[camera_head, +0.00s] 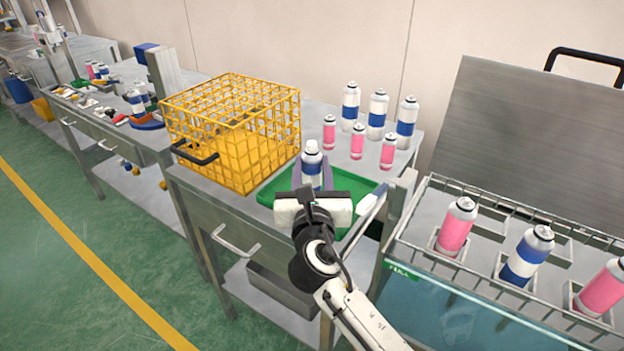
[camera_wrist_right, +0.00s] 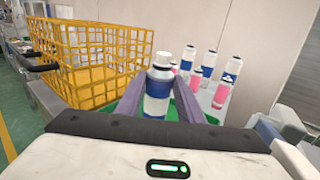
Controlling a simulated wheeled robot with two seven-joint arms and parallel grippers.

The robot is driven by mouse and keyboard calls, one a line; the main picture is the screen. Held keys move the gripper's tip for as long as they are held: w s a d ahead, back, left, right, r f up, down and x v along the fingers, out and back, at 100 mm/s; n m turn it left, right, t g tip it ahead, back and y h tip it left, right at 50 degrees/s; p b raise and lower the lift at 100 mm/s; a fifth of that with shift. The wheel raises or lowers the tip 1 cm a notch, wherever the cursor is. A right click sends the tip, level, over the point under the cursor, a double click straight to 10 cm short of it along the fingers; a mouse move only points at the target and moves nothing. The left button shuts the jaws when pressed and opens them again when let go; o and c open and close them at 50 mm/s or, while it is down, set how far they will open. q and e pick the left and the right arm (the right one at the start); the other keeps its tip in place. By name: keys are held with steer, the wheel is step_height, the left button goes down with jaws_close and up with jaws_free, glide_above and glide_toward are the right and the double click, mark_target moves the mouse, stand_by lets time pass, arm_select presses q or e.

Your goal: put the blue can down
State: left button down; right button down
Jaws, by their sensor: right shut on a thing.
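The blue can (camera_head: 312,163) is a white can with a blue band, upright between the fingers of my right gripper (camera_head: 313,178). The gripper is shut on it, and the can also shows in the right wrist view (camera_wrist_right: 158,85). The can is over the green tray (camera_head: 350,185) on the metal table; whether its base touches the tray is hidden by my gripper. My left gripper is in neither view.
A yellow wire basket (camera_head: 235,125) stands left of the tray. Several blue-banded cans (camera_head: 377,114) and pink cans (camera_head: 357,141) stand behind it. At right, a rack (camera_head: 480,262) holds pink and blue cans in slots.

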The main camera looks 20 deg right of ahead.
step_height(320, 180, down, 2)
steer(key=shift+f, duration=0.1)
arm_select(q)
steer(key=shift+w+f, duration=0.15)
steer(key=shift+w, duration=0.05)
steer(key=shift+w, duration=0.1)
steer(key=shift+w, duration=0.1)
arm_select(e)
steer(key=c, duration=1.2)
jaws_free()
steer(key=shift+f, duration=0.1)
